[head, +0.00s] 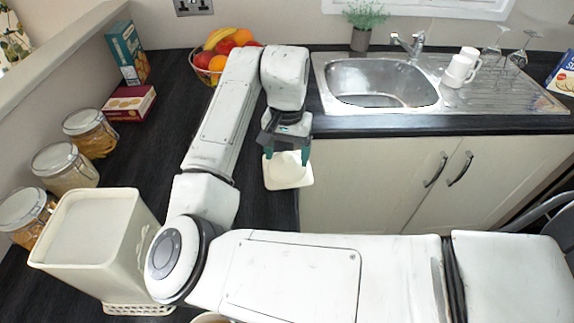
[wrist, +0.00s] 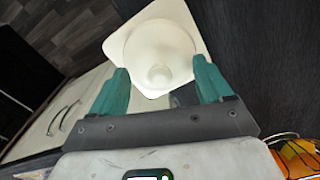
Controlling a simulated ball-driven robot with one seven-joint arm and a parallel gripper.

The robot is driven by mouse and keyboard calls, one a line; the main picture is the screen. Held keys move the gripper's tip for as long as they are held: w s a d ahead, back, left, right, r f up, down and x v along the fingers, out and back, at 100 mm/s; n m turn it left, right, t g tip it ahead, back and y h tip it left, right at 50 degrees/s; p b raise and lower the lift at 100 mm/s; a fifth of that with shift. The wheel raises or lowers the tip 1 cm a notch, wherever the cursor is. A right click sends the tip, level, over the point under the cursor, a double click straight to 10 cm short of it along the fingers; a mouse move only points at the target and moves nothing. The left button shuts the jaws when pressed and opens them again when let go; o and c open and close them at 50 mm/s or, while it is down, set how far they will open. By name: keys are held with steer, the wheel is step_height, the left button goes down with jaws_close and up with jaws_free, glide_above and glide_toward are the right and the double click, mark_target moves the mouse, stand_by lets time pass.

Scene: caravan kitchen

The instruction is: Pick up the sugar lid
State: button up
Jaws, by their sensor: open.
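The sugar lid (head: 289,178) is a cream, rounded-square piece near the inner edge of the dark worktop in the head view. It shows from above in the wrist view (wrist: 150,42), with a round raised ring and a small knob towards my gripper. One side of the lid appears past the worktop edge. My gripper (head: 286,154) is open, pointing down over the lid. In the wrist view its two green fingers (wrist: 161,75) stand apart, one on each side of the knob. I cannot tell whether they touch the lid.
A tall cream canister (head: 95,270) stands at the front left, by several glass jars (head: 68,165). A red box (head: 130,103) and a fruit basket (head: 207,72) are at the back. The sink (head: 385,80) is at the back right, with mugs (head: 461,68) and glasses beside it.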

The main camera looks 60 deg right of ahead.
steer(key=shift+f, duration=0.4)
steer(key=shift+c, duration=0.2)
steer(key=c, duration=1.3)
steer(key=shift+s+f, duration=0.1)
jaws_close()
